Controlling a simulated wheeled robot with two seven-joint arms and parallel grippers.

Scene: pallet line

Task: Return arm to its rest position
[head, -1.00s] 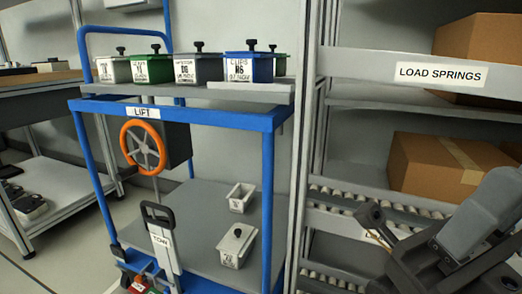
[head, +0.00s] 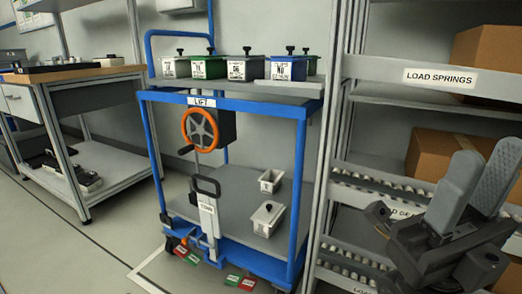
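My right gripper (head: 487,160) is at the lower right of the head view, pointing up, in front of the roller rack. Its two grey fingers stand apart with nothing between them, so it is open and empty. It appears clear of the rack and of the boxes behind it. My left gripper is not in view.
The roller rack (head: 352,183) labelled LOAD SPRINGS holds cardboard boxes (head: 432,152). A blue lift cart (head: 300,190) stands in the middle, with lidded bins (head: 285,69) on top and two grey bins (head: 267,218) below. A workbench (head: 70,75) is at left; floor between is open.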

